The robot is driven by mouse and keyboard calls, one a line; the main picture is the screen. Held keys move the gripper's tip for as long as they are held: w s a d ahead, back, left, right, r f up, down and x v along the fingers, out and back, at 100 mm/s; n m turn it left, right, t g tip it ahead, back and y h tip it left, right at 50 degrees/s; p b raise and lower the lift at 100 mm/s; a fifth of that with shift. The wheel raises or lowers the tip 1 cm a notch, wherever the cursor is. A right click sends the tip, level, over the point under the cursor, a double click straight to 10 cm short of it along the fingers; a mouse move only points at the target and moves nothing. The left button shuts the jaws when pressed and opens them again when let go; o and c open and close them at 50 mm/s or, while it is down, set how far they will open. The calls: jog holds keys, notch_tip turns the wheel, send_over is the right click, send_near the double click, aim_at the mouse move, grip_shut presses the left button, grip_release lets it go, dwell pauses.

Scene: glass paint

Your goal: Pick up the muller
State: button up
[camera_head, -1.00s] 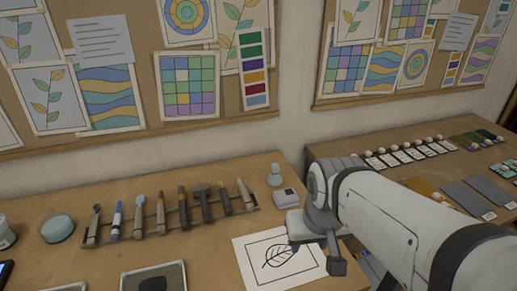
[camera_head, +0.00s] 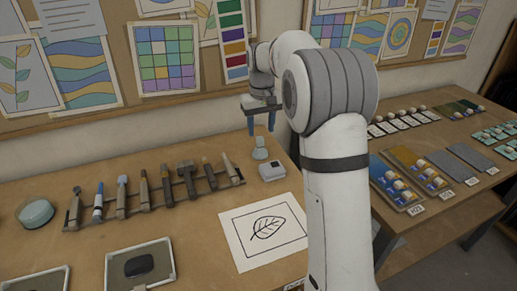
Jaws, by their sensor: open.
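The muller appears to be the small pale grey-green piece (camera_head: 260,149) with a rounded top, upright on the wooden table near its back right. My gripper (camera_head: 261,125) is open, its two blue-tipped fingers pointing down. In the picture it is just above the muller, with the fingertips close to the muller's top. I cannot tell whether they are level with it or touching it. Nothing shows between the fingers.
A rack of several tools (camera_head: 152,200) lies to the left. A leaf drawing on paper (camera_head: 240,255) lies in front. A round pale-green container (camera_head: 36,213) and framed slabs (camera_head: 168,272) are further left.

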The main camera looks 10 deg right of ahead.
aim_at(260, 145)
jog(key=w+f, duration=0.1)
jog(key=w, duration=0.1)
jog(key=w+f, duration=0.2)
jog(key=shift+a, duration=0.1)
jog(key=shift+f, duration=0.25)
jog(key=f, duration=0.7)
jog(key=shift+w+d+f, duration=0.15)
jog(key=shift+d, duration=0.2)
grip_shut()
